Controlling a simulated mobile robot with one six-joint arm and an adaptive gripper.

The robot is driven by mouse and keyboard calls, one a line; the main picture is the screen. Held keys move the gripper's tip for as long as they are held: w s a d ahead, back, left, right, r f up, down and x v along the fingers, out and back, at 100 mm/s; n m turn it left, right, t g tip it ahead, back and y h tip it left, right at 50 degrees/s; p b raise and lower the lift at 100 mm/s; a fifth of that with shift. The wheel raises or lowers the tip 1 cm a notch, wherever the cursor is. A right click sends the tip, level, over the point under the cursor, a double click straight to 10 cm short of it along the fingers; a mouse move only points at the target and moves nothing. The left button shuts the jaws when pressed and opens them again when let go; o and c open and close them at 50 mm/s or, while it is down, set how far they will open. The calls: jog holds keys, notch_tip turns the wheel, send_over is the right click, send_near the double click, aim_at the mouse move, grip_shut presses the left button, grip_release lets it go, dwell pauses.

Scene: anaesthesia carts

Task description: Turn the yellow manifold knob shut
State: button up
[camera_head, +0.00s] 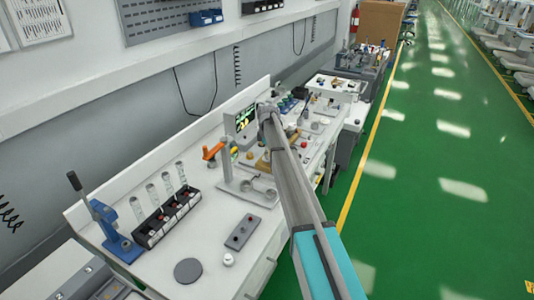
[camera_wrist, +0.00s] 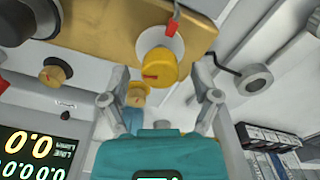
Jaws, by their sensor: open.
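In the wrist view a large yellow knob (camera_wrist: 157,70) with a red mark on its face sits on a round pale base. The base is fixed to a tan-gold manifold block (camera_wrist: 105,30). My gripper (camera_wrist: 163,78) is open, with one finger on each side of the yellow knob and a visible gap to each. Whether the knob lies at fingertip depth is hard to tell. A smaller yellow knob on a dark base (camera_wrist: 55,71) is to the left. In the head view my arm hides much of this area.
A lit display (camera_wrist: 35,150) is at lower left in the wrist view, and a grey ring fitting (camera_wrist: 255,80) is at right. In the head view the bench (camera_head: 205,235) holds a blue lever press (camera_head: 115,235) and a rack of tubes (camera_head: 165,220). The green floor (camera_head: 430,200) is clear.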

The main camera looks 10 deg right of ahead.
grip_shut()
dwell(0.5)
jog(key=m, duration=1)
jog(key=shift+m, duration=0.4)
jog(key=m, duration=0.5)
jog(key=shift+w+d, duration=0.1)
jog(key=m, duration=0.5)
